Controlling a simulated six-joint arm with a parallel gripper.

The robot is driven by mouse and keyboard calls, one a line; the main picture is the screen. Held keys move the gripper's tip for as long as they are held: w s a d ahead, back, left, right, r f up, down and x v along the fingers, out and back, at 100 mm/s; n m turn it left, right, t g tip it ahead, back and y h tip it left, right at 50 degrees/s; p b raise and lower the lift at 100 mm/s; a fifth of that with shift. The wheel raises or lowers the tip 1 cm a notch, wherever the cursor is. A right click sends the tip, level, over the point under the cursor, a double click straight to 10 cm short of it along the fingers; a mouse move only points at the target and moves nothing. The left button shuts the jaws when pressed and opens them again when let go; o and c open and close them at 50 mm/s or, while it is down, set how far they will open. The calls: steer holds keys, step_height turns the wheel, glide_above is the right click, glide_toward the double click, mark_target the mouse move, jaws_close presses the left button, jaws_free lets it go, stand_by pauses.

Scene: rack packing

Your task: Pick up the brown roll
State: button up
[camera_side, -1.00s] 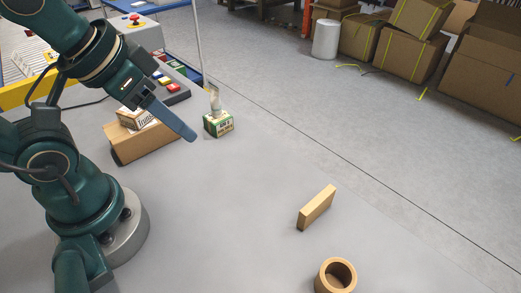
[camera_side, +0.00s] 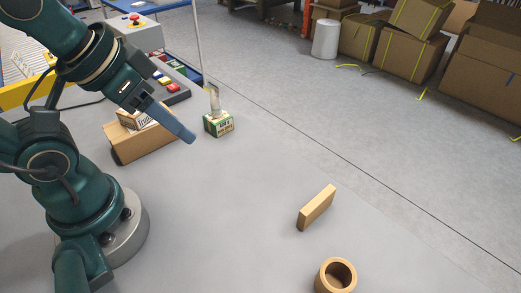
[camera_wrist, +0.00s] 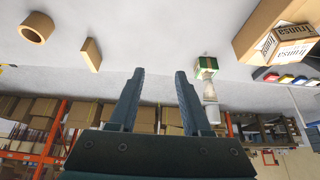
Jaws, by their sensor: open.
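The brown roll (camera_side: 336,275) is a short hollow tube standing on the grey table near the bottom edge of the side view, its open end facing up. It also shows at the upper left of the wrist view (camera_wrist: 37,27). My gripper (camera_side: 190,138) is raised over the table at the left, far from the roll. In the wrist view its two fingers (camera_wrist: 158,75) are apart with nothing between them.
A tan block (camera_side: 316,207) stands near the roll. A green and white box (camera_side: 218,124) with a pale item on it stands right of my gripper. A brown carton (camera_side: 143,143) holding a printed box (camera_side: 136,118) is behind it. The table's middle is clear.

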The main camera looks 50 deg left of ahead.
steer(key=o, duration=0.8)
steer(key=shift+d, duration=0.1)
